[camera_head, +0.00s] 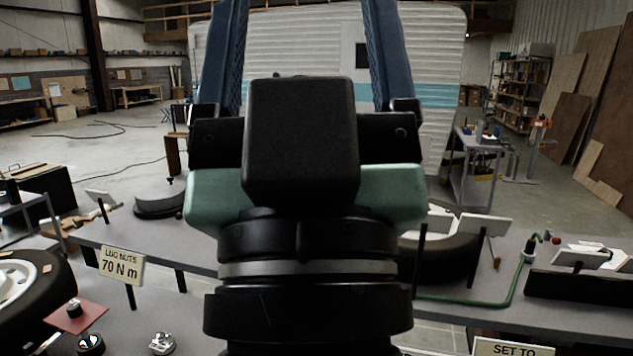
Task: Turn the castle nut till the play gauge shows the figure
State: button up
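My gripper (310,30) fills the middle of the view, seen from behind, pointing up and away. Its two blue fingers stand wide apart with nothing visible between them; their tips run past the top edge. I cannot pick out the castle nut or the play gauge for certain; my gripper and wrist hide the middle of the bench. A sign reading "SET TO" (510,347) is cut off by the bottom edge, so its figure does not show.
The grey bench (455,285) runs across the front. A sign (121,265) reads "LUG NUTS 70 N m". Small metal parts (162,343) and a red pad (76,316) lie lower left, near a wheel (35,290). A tyre (440,262) lies right of my wrist. A camper (310,50) stands behind.

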jog(key=shift+s+d+f+m+h, duration=0.15)
jog(key=shift+d+m+h, duration=0.15)
jog(key=shift+m+h, duration=0.2)
dwell(0.6)
jog(key=w+d+f+g+b, duration=0.1)
jog(key=w+f+g+b, duration=0.15)
jog(key=f, duration=1.35)
jog(key=w+d+f+g+b, duration=0.1)
jog(key=w+f+g+b, duration=0.2)
jog(key=f, duration=1.3)
jog(key=s+d+f+m+g+h+b, duration=0.15)
jog(key=s+f, duration=0.35)
jog(key=f, duration=0.5)
jog(key=s+d+f+m+g+h, duration=0.1)
jog(key=s+d+f+g+h, duration=0.3)
jog(key=f, duration=0.6)
jog(key=s+d+f+m+h+b, duration=0.1)
jog(key=s+d+f+m, duration=0.1)
jog(key=s+f, duration=0.6)
jog(key=x, duration=0.5)
jog(key=a+f+p+x, duration=0.1)
jog(key=x, duration=0.9)
jog(key=shift+w+a+f+p, duration=0.2)
jog(key=shift+f+p, duration=0.1)
jog(key=shift+p, duration=0.05)
